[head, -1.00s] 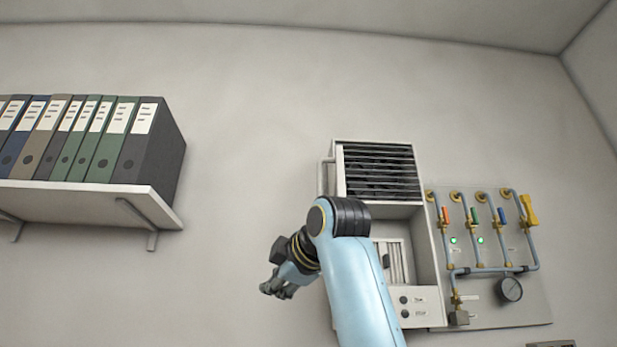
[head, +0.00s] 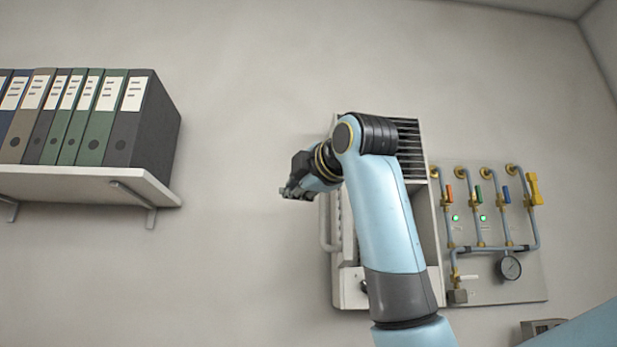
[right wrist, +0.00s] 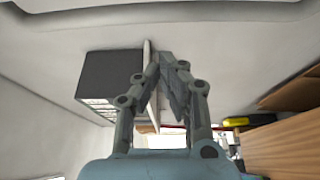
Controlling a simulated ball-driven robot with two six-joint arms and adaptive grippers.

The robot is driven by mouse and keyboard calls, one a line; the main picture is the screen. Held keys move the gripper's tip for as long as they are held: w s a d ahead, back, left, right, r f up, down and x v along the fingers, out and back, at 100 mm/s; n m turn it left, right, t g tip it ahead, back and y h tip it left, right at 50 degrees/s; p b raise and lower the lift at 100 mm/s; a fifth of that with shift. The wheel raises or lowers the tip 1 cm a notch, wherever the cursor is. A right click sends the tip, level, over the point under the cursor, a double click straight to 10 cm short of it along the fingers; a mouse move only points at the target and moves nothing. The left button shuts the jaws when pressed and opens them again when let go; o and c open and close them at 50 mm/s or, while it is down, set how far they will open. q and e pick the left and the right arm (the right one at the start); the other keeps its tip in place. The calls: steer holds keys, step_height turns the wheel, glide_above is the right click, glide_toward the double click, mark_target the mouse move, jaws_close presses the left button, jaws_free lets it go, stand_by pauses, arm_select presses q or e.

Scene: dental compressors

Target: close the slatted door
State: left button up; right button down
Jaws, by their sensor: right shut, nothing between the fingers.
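The white wall cabinet (head: 433,225) has dark horizontal slats (head: 412,160) in its upper part. My right arm covers much of its front, so I cannot tell how far the slatted door stands open. A long grey bar (head: 324,228) runs down the cabinet's left side. Pale upright strips show between this bar and my arm. My right gripper (head: 287,191) is shut and empty, left of the cabinet in front of bare wall. In the right wrist view its fingers (right wrist: 166,72) point away with nothing between them. My left gripper is not in view.
A shelf (head: 95,182) with several binders (head: 100,120) hangs at the left. A panel of pipes, coloured valves and a gauge (head: 509,267) is right of the cabinet. The wall between shelf and cabinet is bare. Wooden boards (right wrist: 285,150) show in the right wrist view.

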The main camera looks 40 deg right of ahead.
steer(key=shift+s+d, duration=0.4)
steer(key=shift+d, duration=0.25)
steer(key=shift+s+d, duration=0.4)
steer(key=shift+d, duration=0.25)
